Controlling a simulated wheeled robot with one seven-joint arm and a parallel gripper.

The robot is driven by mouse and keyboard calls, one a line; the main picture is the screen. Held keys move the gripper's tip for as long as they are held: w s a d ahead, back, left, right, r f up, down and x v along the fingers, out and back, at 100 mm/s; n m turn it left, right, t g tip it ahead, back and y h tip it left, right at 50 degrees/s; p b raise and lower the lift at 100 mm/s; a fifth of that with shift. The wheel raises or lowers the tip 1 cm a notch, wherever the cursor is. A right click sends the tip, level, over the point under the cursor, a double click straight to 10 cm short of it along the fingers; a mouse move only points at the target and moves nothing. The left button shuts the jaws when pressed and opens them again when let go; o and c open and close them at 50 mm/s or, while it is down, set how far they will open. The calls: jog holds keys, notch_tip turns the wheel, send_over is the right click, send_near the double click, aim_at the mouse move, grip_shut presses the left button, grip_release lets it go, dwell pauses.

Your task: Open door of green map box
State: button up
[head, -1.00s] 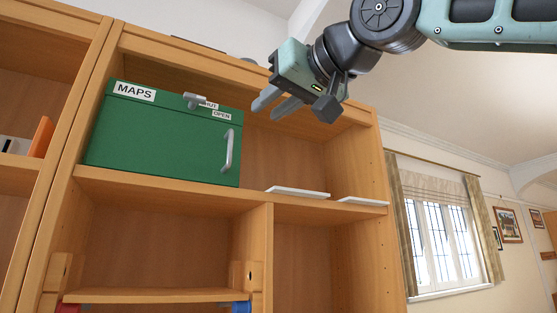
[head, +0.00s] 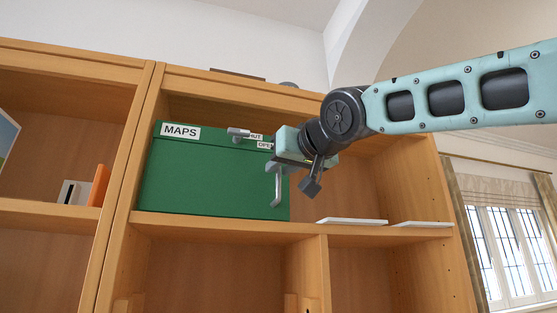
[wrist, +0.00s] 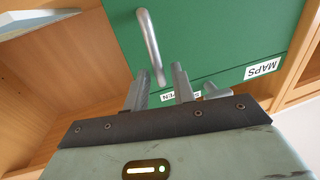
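The green map box (head: 205,180) stands on the upper shelf with its door closed. It bears a MAPS label, SHUT and OPEN labels, a small grey turn latch (head: 238,133) at its top edge and a silver bar handle (head: 277,190) at its right. The latch points roughly sideways, toward the SHUT label. My gripper (head: 282,168) is at the handle's upper end. In the wrist view its two fingers (wrist: 160,84) are apart, with one end of the handle (wrist: 151,40) appearing between them. I cannot tell whether they touch it. My gripper partly hides the OPEN label.
White flat items (head: 352,221) lie on the shelf right of the box. An orange book (head: 98,186) stands in the left bay. The wooden bookcase (head: 240,229) surrounds the box; open shelf room lies to its right.

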jog(key=shift+x, duration=1)
grip_shut()
jog(key=shift+s, duration=0.1)
